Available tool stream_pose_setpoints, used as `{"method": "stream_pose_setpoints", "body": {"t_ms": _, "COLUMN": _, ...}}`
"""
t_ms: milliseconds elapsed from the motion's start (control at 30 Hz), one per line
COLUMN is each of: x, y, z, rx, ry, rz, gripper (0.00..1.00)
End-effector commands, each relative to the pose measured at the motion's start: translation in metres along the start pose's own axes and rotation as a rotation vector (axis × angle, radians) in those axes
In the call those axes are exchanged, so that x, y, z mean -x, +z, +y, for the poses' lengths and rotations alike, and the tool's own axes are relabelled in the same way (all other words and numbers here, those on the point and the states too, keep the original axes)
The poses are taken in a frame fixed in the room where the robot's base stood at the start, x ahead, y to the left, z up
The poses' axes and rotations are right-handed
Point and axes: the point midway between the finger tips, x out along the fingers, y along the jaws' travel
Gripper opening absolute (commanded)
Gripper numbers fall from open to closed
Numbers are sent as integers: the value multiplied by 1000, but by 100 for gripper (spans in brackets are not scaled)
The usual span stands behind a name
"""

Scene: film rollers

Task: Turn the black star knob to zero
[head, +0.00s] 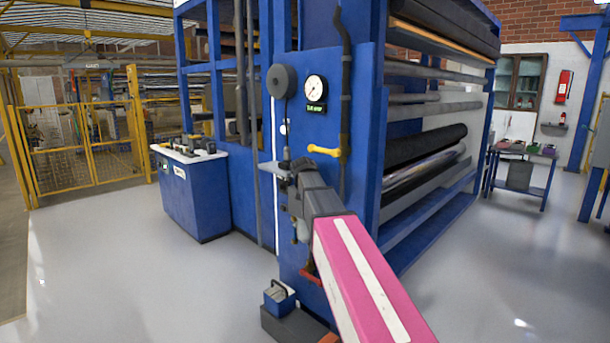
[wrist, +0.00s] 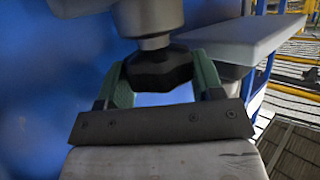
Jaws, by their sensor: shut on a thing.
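The black star knob (wrist: 158,72) shows in the wrist view below a grey metal cylinder (wrist: 150,20). My gripper (wrist: 162,66) is shut on the knob, with one green finger on each side of it. In the head view my gripper (head: 296,166) is at the front of the blue machine column (head: 350,95), left of a yellow lever. I cannot make out the knob there behind my gripper. No zero mark or scale on the knob is readable.
A yellow lever (head: 325,151) sits close to the right of my gripper. Above are a round gauge (head: 315,88) with a green display and a grey round disc (head: 282,81). A blue cabinet (head: 195,195) stands left.

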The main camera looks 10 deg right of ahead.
Motion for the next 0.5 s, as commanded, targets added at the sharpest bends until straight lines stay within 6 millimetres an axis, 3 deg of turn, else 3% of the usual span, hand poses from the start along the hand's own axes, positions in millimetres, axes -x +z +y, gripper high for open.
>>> {"method": "stream_pose_setpoints", "body": {"t_ms": 500, "x": 0, "y": 0, "z": 4, "rx": 117, "ry": -293, "rz": -1, "gripper": 37}}
